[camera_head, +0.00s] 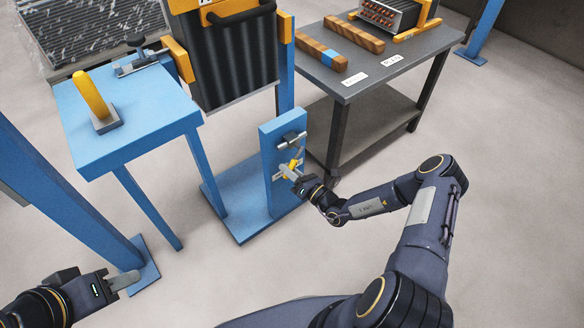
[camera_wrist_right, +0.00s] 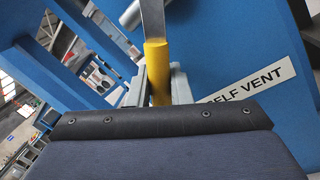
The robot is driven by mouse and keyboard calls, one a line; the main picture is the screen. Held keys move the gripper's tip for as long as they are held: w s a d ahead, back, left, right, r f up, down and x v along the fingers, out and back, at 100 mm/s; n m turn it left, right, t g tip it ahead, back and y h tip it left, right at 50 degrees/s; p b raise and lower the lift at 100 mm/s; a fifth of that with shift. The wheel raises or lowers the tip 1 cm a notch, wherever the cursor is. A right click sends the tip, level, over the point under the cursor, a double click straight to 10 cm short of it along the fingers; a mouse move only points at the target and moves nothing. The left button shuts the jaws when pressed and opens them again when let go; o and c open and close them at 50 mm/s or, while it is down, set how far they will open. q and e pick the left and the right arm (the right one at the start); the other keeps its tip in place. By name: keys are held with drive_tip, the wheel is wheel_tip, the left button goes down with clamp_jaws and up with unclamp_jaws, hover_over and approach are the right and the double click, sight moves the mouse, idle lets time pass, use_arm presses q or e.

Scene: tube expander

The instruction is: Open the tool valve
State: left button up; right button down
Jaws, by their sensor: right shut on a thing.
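The tool valve sits on a blue upright panel (camera_head: 268,150) in the head view. It has a grey metal cylinder (camera_head: 291,140) and a yellow-gripped handle (camera_head: 297,160). In the right wrist view the handle shows as a yellow sleeve (camera_wrist_right: 157,70) on a flat metal lever (camera_wrist_right: 152,18). My right gripper (camera_head: 288,172) is shut on the yellow handle, in front of the panel; its fingers (camera_wrist_right: 158,88) lie on both sides of the sleeve. My left gripper (camera_head: 122,281) is at the bottom left, away from the valve; its finger gap is not clear.
A label reading "SELF VENT" (camera_wrist_right: 246,82) is on the panel beside the handle. A blue table (camera_head: 150,130) with a yellow curved part (camera_head: 93,95) stands left. A dark table (camera_head: 400,72) with wooden blocks (camera_head: 345,38) stands behind right. Open floor (camera_head: 510,180) lies right.

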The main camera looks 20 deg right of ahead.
drive_tip(key=r+m, duration=0.1)
drive_tip(key=a+m+p, duration=0.1)
drive_tip(key=m, duration=0.1)
drive_tip(key=shift+s+a+r+t, duration=0.15)
drive_tip(key=shift+s+r+t, duration=0.15)
drive_tip(key=shift+r, duration=0.05)
drive_tip(key=m+p, duration=0.1)
drive_tip(key=a+r+m+h+p, duration=0.1)
drive_tip(key=m, duration=0.1)
drive_tip(key=shift+s+r+m+t, duration=0.15)
drive_tip(key=shift+r+m+t, duration=0.15)
drive_tip(key=shift+s+a+r+m+t+h+p, duration=0.2)
drive_tip(key=shift+r+m+p, duration=0.25)
drive_tip(key=shift+m, duration=0.55)
drive_tip(key=shift+w+r+m+t+h+p, duration=0.2)
drive_tip(key=shift+r+m+p, duration=0.3)
drive_tip(key=shift+m, duration=0.5)
drive_tip(key=shift+s+a+r+m+h+p, duration=0.1)
drive_tip(key=shift+r+m+h+p, duration=0.2)
drive_tip(key=shift+r+m, duration=0.5)
drive_tip(key=shift+f+m, duration=0.15)
drive_tip(key=shift+m, duration=0.15)
drive_tip(key=c, duration=1.3)
unclamp_jaws()
drive_tip(key=shift+c, duration=0.2)
